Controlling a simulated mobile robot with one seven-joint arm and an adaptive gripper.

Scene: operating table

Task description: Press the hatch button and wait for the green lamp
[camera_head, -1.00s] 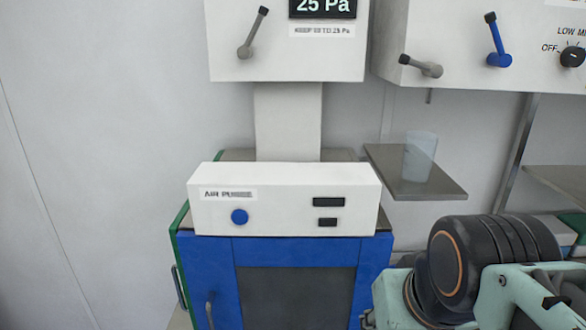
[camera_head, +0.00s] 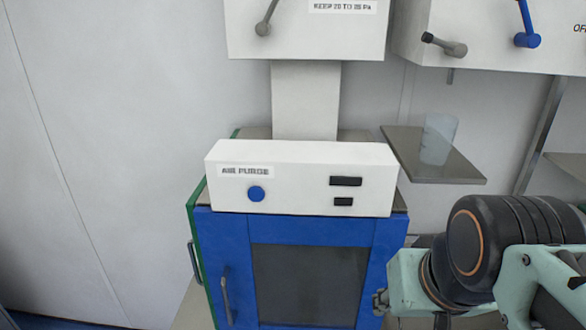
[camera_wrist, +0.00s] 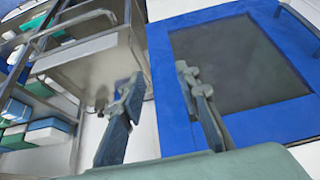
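The white box labelled AIR PURGE (camera_head: 300,185) sits on top of the hatch cabinet. It has a round blue button (camera_head: 256,194) on its left and two dark rectangles (camera_head: 345,181) on its right. No green light shows on it. Below is the blue-framed hatch door (camera_head: 228,245) with a dark window, shut; it also shows in the wrist view (camera_wrist: 165,75). My gripper (camera_wrist: 160,78) is open and empty, its fingers apart near the door's left edge in the wrist view. In the head view my arm is at lower right, below and right of the button.
A grey shelf (camera_head: 435,165) with a translucent cup (camera_head: 438,138) juts out right of the box, above my arm. White panels with levers (camera_head: 308,30) hang above. The wrist view shows a metal cart (camera_wrist: 88,62) and a rack with bins (camera_wrist: 35,132) at left.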

